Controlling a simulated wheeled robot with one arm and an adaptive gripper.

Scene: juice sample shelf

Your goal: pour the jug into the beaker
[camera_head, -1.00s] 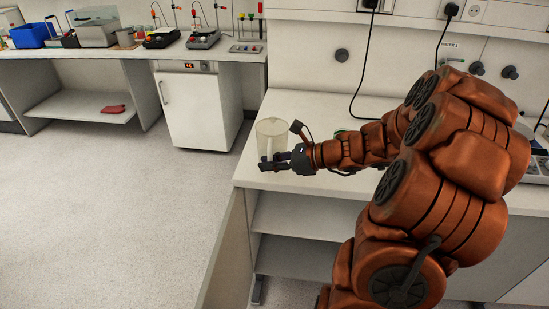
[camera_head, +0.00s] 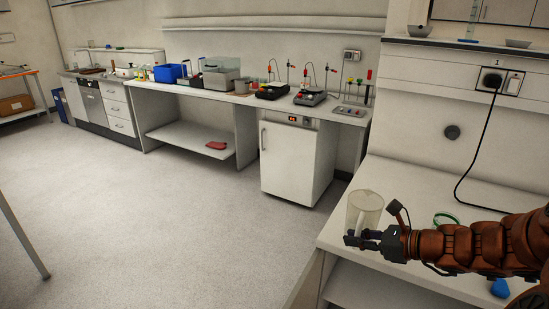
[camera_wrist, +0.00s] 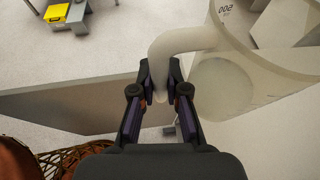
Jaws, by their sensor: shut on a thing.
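The jug (camera_head: 368,208) is clear, looks upright and stands out over the near left corner of the right bench in the head view. My gripper (camera_head: 352,240) is shut on its handle. In the wrist view the handle (camera_wrist: 185,42) runs between my fingertips (camera_wrist: 160,88), and the jug body with dark markings (camera_wrist: 235,30) fills the upper right. The jug looks empty. I cannot pick out the beaker for sure; a small clear vessel (camera_head: 471,27) stands on the shelf at the upper right.
The right bench (camera_head: 400,180) holds a green ring (camera_head: 446,219) and a blue item (camera_head: 500,288). Bowls (camera_head: 420,31) sit on the shelf above. A back bench carries hotplates (camera_head: 272,90) and a blue bin (camera_head: 170,72), with a white cabinet (camera_head: 290,160) below. The floor at left is open.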

